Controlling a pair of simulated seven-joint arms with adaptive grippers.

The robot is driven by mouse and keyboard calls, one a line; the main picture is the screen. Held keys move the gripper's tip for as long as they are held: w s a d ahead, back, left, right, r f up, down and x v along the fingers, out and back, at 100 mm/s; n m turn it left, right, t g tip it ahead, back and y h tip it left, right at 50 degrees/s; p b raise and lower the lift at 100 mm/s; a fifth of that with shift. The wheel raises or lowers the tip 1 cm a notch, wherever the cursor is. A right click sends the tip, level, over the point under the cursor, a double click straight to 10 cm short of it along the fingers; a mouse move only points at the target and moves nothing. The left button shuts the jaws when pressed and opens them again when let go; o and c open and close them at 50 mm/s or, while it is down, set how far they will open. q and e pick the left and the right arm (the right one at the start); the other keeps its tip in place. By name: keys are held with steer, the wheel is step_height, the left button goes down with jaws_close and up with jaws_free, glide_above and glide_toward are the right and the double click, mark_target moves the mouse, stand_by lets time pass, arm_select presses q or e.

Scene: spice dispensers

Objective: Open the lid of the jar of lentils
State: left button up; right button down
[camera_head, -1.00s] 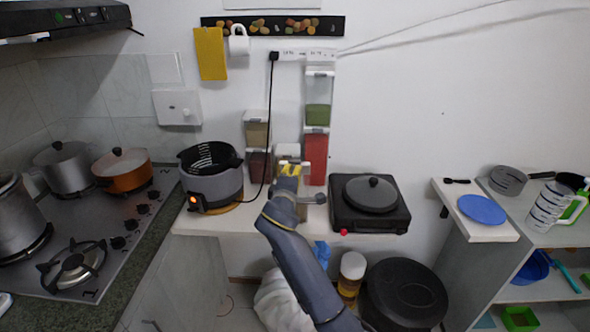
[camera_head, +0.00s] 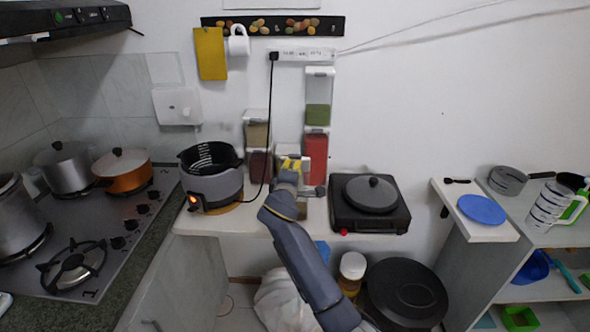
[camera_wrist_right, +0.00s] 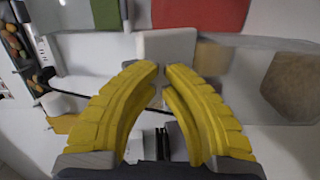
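Several clear jars stand in stacks against the wall. A jar with green contents (camera_head: 319,115) is above a jar with red contents (camera_head: 315,155); a brownish pair (camera_head: 257,133) is to their left. No readable label shows which holds lentils. My right gripper (camera_head: 290,163) is at a pale-lidded jar between the stacks, hiding part of it. In the right wrist view its yellow fingertips (camera_wrist_right: 161,70) nearly meet at the lower edge of a white block (camera_wrist_right: 166,46), perhaps a lid part. Whether anything thin is pinched between them is unclear. My left gripper is not in view.
An air-fryer-like pot (camera_head: 212,180) stands left of the jars, with a black cable running near them. A hotplate with a lidded pan (camera_head: 371,195) stands to the right. The counter edge is in front, below my arm.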

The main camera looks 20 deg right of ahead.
mark_target(295, 159)
steer(key=shift+a+x, duration=0.15)
steer(key=shift+x, duration=1.2)
steer(key=shift+a+x, duration=0.1)
steer(key=shift+x, duration=1.3)
steer(key=shift+w+r, duration=0.1)
steer(key=shift+w, duration=0.1)
steer(key=d+r+v, duration=0.1)
steer(key=r+v, duration=0.1)
steer(key=v, duration=0.7)
steer(key=shift+s+a, duration=0.2)
steer(key=shift+s, duration=0.35)
